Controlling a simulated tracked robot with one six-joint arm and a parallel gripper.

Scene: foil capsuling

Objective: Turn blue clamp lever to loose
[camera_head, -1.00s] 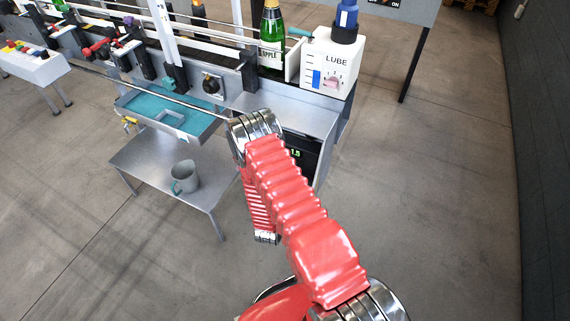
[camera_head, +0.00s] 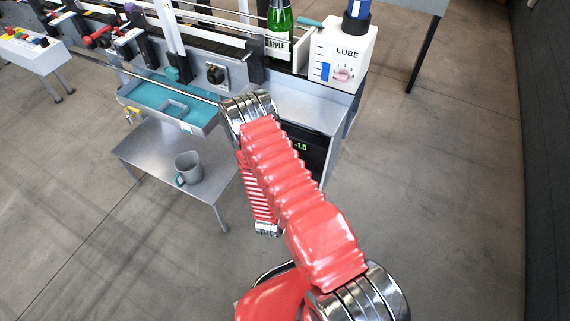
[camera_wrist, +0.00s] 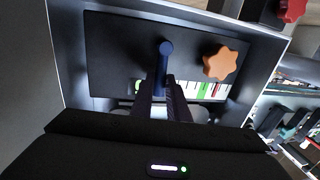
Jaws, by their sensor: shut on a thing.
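The blue clamp lever (camera_wrist: 166,49) stands out in front of a dark panel in the wrist view, its rounded blue end toward the top. My gripper (camera_wrist: 165,84) is shut on it, with its two dark fingers along the lever's lower part, which they hide. An orange star-shaped knob (camera_wrist: 220,64) is just to the right of the lever. In the head view my red arm hides my gripper and the lever.
A bench cabinet with a green-digit display (camera_head: 301,146) is beside my arm. A grey mug (camera_head: 188,168) stands on a low shelf (camera_head: 150,150). The floor at right is clear.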

